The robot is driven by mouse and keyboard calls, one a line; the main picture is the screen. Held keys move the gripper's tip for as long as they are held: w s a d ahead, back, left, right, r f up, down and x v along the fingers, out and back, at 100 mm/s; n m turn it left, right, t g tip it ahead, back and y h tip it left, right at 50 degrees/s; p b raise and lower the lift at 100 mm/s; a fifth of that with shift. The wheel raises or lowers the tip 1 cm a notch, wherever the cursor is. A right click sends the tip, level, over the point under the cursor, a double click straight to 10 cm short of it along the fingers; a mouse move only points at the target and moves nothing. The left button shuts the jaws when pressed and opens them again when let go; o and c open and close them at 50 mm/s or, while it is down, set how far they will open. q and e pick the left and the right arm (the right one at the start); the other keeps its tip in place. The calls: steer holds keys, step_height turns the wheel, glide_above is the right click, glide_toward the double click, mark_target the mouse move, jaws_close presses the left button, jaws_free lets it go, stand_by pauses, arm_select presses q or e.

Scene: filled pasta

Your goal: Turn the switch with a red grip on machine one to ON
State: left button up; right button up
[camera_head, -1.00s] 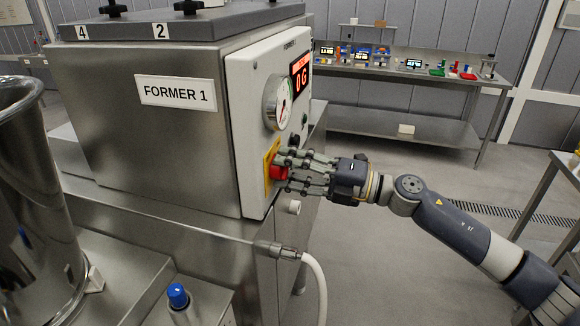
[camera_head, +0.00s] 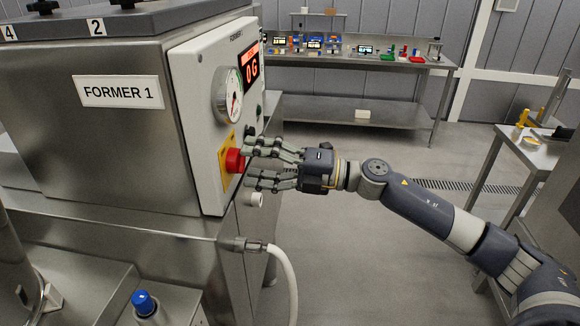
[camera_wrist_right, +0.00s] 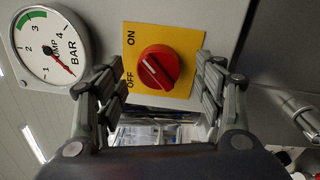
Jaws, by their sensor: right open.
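The switch with a red grip (camera_head: 235,161) sits on a yellow plate (camera_head: 224,150) low on the front panel of the machine labelled FORMER 1 (camera_head: 121,92). In the right wrist view the round red grip (camera_wrist_right: 158,67) has a slanted pale line across it. ON is printed at the plate's upper left and OFF at its lower left; I cannot tell for sure which one the line marks. My right gripper (camera_head: 250,162) is open and empty, just in front of the grip, with its fingers spread on either side. My left gripper is not in view.
A round pressure gauge (camera_head: 228,94) and a red display reading 0G (camera_head: 250,68) sit above the switch. A white hose (camera_head: 287,285) hangs below the panel. A bench with small devices (camera_head: 355,62) stands behind. The floor right of the machine is clear.

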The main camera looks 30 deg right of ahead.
steer(key=v, duration=0.9)
steer(key=shift+s+d, duration=0.25)
steer(key=shift+d, duration=0.15)
